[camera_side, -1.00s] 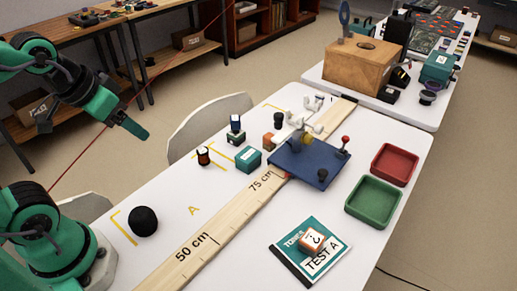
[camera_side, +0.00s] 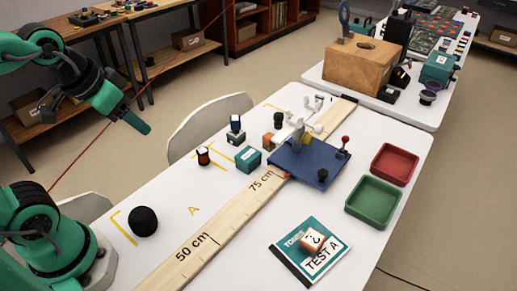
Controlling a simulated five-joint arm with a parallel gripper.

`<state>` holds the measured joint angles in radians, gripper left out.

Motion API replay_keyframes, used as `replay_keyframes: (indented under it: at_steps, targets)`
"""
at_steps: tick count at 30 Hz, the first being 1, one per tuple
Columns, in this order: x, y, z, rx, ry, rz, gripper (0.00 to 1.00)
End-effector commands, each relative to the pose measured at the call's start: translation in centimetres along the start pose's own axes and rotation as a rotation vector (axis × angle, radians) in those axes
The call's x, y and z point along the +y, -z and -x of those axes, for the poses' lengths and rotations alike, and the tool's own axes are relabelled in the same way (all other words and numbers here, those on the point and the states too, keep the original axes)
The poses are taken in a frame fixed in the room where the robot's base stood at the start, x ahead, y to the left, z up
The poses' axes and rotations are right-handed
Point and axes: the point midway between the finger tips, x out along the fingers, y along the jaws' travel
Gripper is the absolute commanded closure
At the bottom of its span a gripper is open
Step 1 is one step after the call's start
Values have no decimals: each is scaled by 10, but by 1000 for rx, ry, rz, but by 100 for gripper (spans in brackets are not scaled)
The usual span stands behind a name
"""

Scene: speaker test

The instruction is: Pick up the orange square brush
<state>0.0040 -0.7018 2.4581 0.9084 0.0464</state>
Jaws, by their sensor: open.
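I cannot make out for certain which thing is the orange square brush. A small orange block with a white top and dark marks (camera_side: 312,239) lies on the teal and white booklet (camera_side: 297,267) at the table's front right. Another small orange cube (camera_side: 267,141) stands farther back beside the blue board. My gripper (camera_side: 95,117) is at the upper left, raised in the air, open and empty. It is well apart from both orange things.
A black ball (camera_side: 143,221) sits near my base. A long wooden ruler (camera_side: 215,227) runs along the table. A blue board (camera_side: 300,166), a teal box (camera_side: 248,159), a red tray (camera_side: 414,168) and a green tray (camera_side: 392,210) stand farther right.

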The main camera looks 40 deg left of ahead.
Motion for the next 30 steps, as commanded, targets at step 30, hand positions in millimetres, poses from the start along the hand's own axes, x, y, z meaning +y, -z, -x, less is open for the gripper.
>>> replay_keyframes:
  at_steps: [30]
  targets:
    - [18,172,-77,-207,-110,-743,44]
